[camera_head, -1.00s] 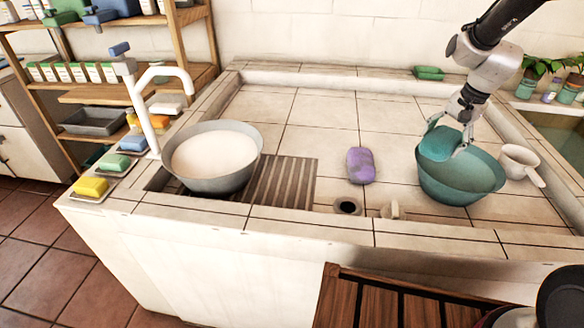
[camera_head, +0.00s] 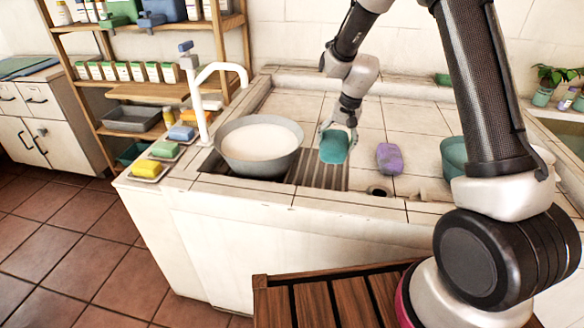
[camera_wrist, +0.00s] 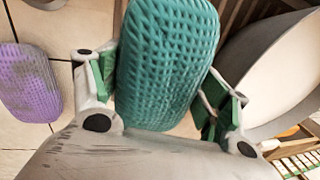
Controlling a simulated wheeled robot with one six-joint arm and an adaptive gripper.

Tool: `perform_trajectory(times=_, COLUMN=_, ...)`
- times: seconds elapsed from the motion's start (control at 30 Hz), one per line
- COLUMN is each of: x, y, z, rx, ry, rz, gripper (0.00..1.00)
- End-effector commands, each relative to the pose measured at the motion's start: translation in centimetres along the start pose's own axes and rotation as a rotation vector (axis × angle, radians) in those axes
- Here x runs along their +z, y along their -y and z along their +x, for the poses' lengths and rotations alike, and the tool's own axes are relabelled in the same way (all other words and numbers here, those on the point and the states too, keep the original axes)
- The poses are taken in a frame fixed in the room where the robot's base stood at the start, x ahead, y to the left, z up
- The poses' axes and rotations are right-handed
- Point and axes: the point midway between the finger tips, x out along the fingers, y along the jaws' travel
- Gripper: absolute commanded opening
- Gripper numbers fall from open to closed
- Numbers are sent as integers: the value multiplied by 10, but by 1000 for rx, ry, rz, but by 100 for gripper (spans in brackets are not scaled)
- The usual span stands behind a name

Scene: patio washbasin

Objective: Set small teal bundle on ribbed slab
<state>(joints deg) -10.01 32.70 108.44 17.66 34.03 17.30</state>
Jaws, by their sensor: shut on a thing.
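The small teal bundle (camera_head: 334,147) is a rounded, textured block. My gripper (camera_head: 338,132) is shut on it and holds it over the right part of the ribbed slab. In the wrist view the teal bundle (camera_wrist: 168,62) fills the middle between the two green-padded fingers. The ribbed slab (camera_head: 326,174) is brown and slatted, set in the washbasin counter. The bundle hides part of the slab. I cannot tell how high the bundle is above it.
A grey bowl of pale liquid (camera_head: 258,146) stands at the slab's left, close to my gripper. A purple bundle (camera_head: 389,158) lies on the tiles to the right. A teal bowl (camera_head: 455,156) is partly hidden behind my arm. A white tap (camera_head: 221,72) rises at the left.

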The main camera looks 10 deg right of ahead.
Motion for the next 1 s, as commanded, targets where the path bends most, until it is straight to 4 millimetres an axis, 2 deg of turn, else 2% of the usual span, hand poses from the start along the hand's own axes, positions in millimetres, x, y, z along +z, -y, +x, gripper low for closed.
perform_trajectory(times=0.13, x=1, y=-6, z=30, rx=2, ry=4, rz=-1, gripper=55)
perform_trajectory(times=0.37, x=1, y=-10, z=52, rx=1, ry=2, rz=-1, gripper=55)
perform_trajectory(times=0.57, x=1, y=-16, z=79, rx=1, ry=2, rz=0, gripper=55)
perform_trajectory(times=0.93, x=0, y=-17, z=84, rx=1, ry=1, rz=-1, gripper=55)
perform_trajectory(times=0.97, x=0, y=-17, z=84, rx=1, ry=1, rz=-1, gripper=80)
perform_trajectory(times=1.0, x=0, y=-17, z=84, rx=0, ry=1, rz=-1, gripper=87)
